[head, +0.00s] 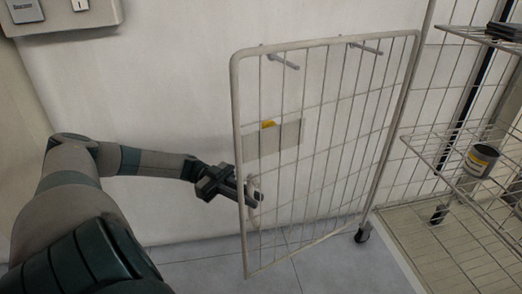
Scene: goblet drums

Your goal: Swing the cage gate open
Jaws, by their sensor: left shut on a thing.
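The cage gate (327,42) is a wire mesh panel in a pale tube frame. It stands swung out to the left of the wire cage (452,130), with a gap between the gate's mesh and the wall. My left gripper (251,199) is at the gate's left edge, shut on the gate near a pale curved handle (255,187). The fingers partly hide the handle, so the exact contact is hard to see. A grey plate (272,138) with a yellow mark is on the gate. My right gripper is not in view.
A pale wall (150,100) is close behind the gate. Grey floor (330,270) in front is clear.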

